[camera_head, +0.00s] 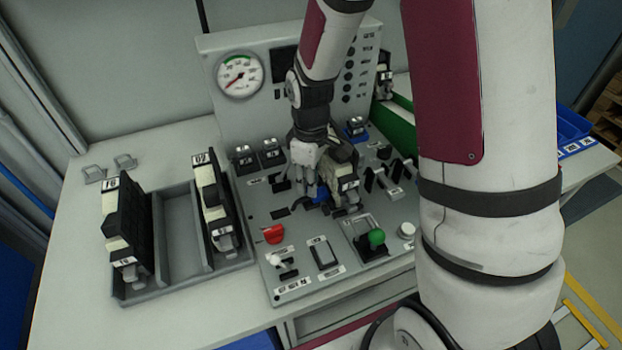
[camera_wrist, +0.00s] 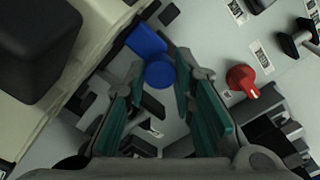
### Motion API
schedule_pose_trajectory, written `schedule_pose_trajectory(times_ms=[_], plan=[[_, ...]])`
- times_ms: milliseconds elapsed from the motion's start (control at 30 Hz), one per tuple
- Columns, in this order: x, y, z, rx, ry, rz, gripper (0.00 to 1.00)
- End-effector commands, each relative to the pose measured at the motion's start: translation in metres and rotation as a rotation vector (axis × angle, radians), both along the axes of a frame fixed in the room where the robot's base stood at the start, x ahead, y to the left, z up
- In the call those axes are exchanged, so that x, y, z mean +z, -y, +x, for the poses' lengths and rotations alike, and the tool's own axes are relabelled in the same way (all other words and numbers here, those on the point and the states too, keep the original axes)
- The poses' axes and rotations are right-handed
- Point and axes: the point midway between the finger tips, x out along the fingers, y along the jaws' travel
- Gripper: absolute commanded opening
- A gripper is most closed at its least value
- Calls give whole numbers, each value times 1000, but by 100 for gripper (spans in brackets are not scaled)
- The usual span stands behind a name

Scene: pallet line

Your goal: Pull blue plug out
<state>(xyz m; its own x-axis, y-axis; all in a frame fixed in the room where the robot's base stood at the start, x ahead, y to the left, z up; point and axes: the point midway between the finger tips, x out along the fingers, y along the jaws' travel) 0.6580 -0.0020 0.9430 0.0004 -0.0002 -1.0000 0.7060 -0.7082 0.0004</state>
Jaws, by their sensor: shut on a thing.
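The blue plug (camera_head: 319,194) shows at the middle of the grey control panel, partly hidden by my gripper (camera_head: 310,187). In the wrist view the plug (camera_wrist: 160,74) has a round blue end and a blocky blue part behind it, between the fingertips. My gripper (camera_wrist: 162,80), with teal finger pads, is closed on the plug from above. I cannot tell whether the plug is seated in the panel or lifted slightly.
A black-and-cream device (camera_head: 343,180) stands close right of my gripper. A red knob (camera_head: 274,234) and a green knob (camera_head: 376,238) rise from the panel (camera_head: 262,205). A gauge (camera_head: 240,75) is on the back panel. A grey tray (camera_head: 180,284) holds two similar devices at left.

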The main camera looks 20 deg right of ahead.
Motion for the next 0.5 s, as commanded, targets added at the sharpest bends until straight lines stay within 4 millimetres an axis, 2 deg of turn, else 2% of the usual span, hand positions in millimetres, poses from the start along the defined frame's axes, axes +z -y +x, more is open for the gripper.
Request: schedule_pose_trajectory(times_ms=[200,467,500], plan=[[0,-29,0,5,-1,1,0],[0,-31,0,3,0,3,0],[0,-31,0,3,-1,4,32]])
